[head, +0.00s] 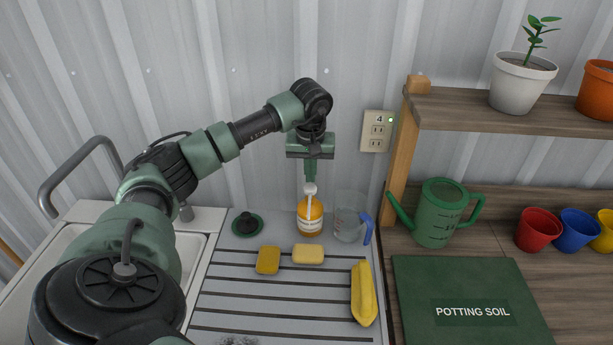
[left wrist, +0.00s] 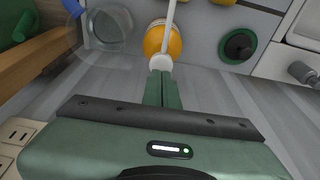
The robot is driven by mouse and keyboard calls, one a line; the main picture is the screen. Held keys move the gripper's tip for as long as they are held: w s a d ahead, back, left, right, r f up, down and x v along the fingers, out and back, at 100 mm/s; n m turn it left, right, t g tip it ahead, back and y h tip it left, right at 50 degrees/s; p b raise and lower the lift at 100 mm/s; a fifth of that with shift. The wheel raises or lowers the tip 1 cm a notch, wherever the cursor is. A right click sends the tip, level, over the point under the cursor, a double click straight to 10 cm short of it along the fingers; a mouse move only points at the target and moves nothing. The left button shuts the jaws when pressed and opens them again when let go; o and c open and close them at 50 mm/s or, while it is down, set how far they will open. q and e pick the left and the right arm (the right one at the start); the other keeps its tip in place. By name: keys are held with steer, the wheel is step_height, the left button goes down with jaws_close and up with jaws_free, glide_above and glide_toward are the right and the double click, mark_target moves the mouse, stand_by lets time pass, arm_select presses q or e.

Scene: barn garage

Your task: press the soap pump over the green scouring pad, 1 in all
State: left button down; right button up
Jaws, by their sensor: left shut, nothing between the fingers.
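The soap pump (head: 310,217) is an orange bottle with a pale label and white pump head, upright at the back of the ribbed drainboard. My left gripper (head: 311,180) points down, shut and empty, with its fingertips right at the pump head. In the left wrist view the fingers (left wrist: 160,92) meet the white head of the soap pump (left wrist: 157,42); I cannot tell touching from a slight gap. The white spout points toward the front. A round green piece with a black knob (head: 247,223) lies left of the bottle; I cannot tell if it is the scouring pad. My right gripper is out of view.
A clear jug (head: 349,222) with a blue handle stands close right of the bottle. A sink (head: 62,243) is left; a green watering can (head: 438,214) is right.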

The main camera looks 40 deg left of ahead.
arm_select(q)
step_height(320, 180, up, 6)
steer(key=p, duration=0.4)
steer(key=shift+f, duration=0.2)
steer(key=shift+f, duration=0.1)
